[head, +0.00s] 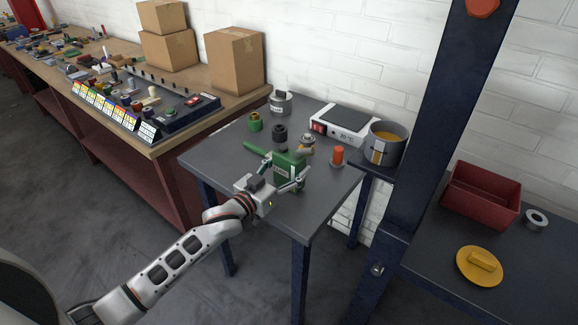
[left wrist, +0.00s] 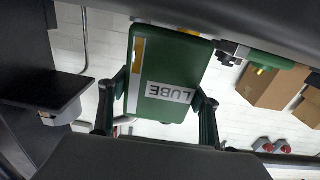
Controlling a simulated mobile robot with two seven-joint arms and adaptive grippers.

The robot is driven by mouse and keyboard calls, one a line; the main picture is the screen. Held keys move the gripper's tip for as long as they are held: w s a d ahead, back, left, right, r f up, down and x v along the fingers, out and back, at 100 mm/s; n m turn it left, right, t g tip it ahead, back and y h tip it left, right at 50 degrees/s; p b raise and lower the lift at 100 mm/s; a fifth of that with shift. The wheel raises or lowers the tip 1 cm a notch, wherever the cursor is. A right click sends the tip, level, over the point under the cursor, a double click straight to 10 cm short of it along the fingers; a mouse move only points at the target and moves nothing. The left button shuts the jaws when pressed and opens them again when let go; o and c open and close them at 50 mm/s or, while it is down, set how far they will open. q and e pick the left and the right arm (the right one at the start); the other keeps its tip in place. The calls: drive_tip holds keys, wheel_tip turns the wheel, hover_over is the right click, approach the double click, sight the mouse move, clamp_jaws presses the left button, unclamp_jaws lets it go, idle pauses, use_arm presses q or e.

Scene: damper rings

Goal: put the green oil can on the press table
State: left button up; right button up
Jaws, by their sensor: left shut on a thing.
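The green oil can (head: 289,172) is a boxy can with a long green spout reaching left in the head view. The left wrist view shows its white LUBE label and yellow stripe (left wrist: 166,85), upside down. My left gripper (head: 285,181) is shut on the can, one finger on each side. Another dark table (head: 435,262) is at the right beside a blue column (head: 428,130). Which one is the press table is not marked. My right gripper is not in view.
Near the can are an orange-red plunger piece (head: 337,156), a black ring (head: 280,133), a green part (head: 255,122), a scale (head: 345,124) and a metal weight (head: 281,102). A pot (head: 386,143) stands right. The right table holds a red bin (head: 480,194) and a yellow disc (head: 480,265).

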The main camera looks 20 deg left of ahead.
use_arm(q)
drive_tip(key=shift+f, duration=0.2)
idle(0.3)
drive_tip(key=o, duration=1.5)
drive_tip(key=shift+f, duration=0.1)
drive_tip(key=v, duration=1.2)
clamp_jaws()
